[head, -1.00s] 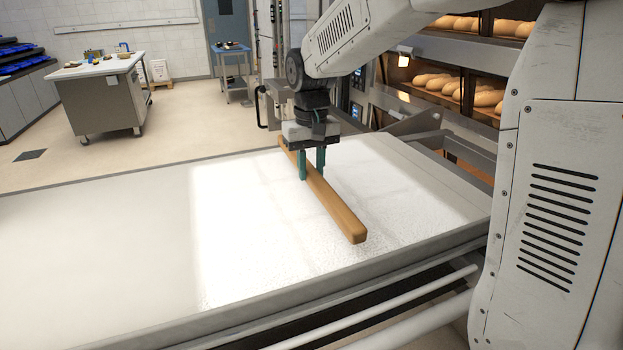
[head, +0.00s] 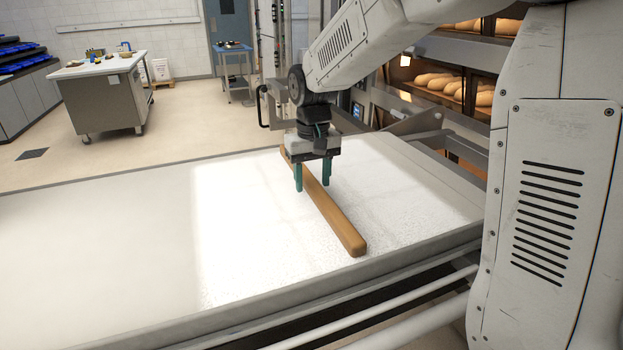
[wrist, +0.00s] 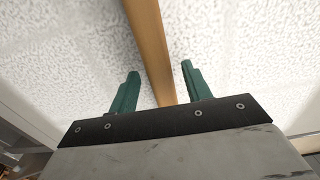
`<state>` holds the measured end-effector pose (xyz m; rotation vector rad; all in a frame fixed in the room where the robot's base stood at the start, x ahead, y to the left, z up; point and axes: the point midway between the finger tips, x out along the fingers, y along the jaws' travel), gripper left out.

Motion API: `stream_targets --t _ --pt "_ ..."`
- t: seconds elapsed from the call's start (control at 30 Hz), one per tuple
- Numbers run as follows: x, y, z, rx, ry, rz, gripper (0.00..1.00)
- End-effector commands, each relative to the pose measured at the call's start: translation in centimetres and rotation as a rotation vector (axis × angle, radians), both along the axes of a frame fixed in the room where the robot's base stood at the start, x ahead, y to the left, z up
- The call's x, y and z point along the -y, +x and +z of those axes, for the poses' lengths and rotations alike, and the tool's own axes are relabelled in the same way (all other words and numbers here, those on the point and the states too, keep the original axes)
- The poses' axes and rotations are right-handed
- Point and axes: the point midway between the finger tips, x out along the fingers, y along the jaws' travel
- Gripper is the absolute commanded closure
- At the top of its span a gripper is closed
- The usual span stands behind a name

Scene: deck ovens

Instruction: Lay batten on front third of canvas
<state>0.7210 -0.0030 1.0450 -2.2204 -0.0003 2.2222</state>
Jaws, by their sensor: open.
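The batten (head: 335,220) is a long wooden bar lying across the pale, floured canvas (head: 240,240). Its near end is toward the front edge of the canvas and its far end is partly hidden behind my gripper. My gripper (head: 312,187) is open, its two green fingers on either side of the batten. In the wrist view the batten (wrist: 150,45) runs between the spread fingers (wrist: 160,82), with gaps on both sides.
A grey rail (head: 300,294) edges the canvas at the front. Deck ovens with loaves (head: 440,85) stand at the back right. A steel worktable (head: 105,95) and a small blue cart (head: 232,70) stand on the floor behind. The left of the canvas is clear.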

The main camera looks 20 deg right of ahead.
Motion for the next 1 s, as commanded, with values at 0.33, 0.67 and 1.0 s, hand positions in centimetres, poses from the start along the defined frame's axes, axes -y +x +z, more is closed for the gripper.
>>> stream_targets --t 0.33,0.67,1.0 --pt "0.0 0.1 6.4 0.006 0.0 0.0 0.51" --pt "0.0 0.0 11.4 0.002 0.0 0.0 0.51" --pt "0.4 -2.6 12.6 0.012 0.0 -0.001 0.51"
